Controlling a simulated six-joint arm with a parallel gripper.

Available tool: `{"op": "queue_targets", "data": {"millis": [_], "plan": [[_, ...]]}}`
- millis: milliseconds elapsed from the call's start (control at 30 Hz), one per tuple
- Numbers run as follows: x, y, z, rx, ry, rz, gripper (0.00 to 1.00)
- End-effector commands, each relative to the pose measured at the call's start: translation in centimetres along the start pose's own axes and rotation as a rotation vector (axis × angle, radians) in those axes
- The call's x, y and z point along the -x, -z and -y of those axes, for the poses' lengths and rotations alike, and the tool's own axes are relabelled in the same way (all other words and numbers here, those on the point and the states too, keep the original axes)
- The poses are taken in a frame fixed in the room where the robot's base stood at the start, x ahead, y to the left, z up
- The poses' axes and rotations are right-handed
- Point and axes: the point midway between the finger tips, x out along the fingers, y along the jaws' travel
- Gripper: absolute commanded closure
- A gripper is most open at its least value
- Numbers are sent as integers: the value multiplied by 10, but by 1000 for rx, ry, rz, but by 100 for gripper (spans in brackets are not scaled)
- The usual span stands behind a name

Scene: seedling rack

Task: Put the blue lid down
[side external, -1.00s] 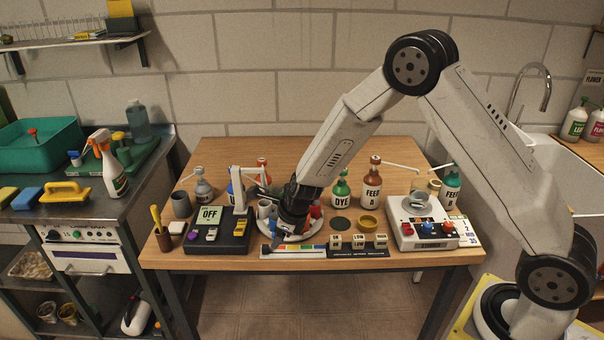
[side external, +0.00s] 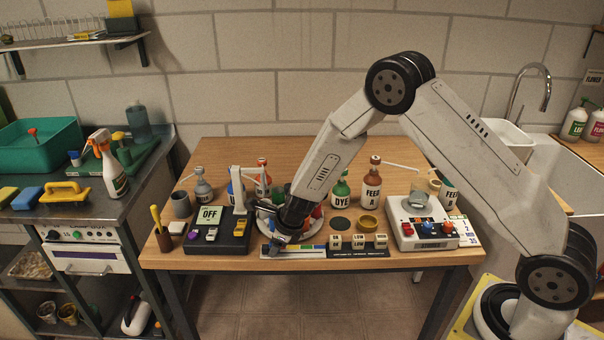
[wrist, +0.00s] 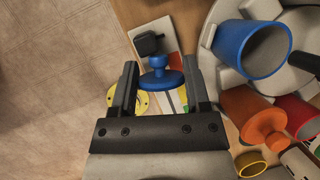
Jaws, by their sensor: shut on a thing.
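The blue lid (wrist: 160,80), a round disc with a knob, sits between the two fingers of my gripper (wrist: 159,72) in the wrist view. My gripper is shut on it. In the side view my gripper (side external: 274,245) is low at the front of the wooden table, by the strip with coloured bands (side external: 296,250). The lid cannot be made out there. In the wrist view a pale card with coloured marks (wrist: 170,40) lies below the lid. Whether the lid touches it, I cannot tell.
Right of my gripper in the wrist view stand an open blue cup (wrist: 262,52), an orange lid (wrist: 264,127) and a red cup (wrist: 300,112) by a white round tray (wrist: 208,58). A black block (wrist: 148,43) is close beyond the lid.

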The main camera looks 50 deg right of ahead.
Motion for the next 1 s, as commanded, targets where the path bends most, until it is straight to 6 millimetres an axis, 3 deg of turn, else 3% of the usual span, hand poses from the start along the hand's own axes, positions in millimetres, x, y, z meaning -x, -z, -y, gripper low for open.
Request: {"op": "queue_targets", "data": {"millis": [267, 300, 400, 1000], "plan": [[-1, 0, 0, 1, 1, 0, 100], [-1, 0, 0, 1, 1, 0, 30], [-1, 0, 0, 1, 1, 0, 4], [-4, 2, 0, 0, 1, 0, 4]]}}
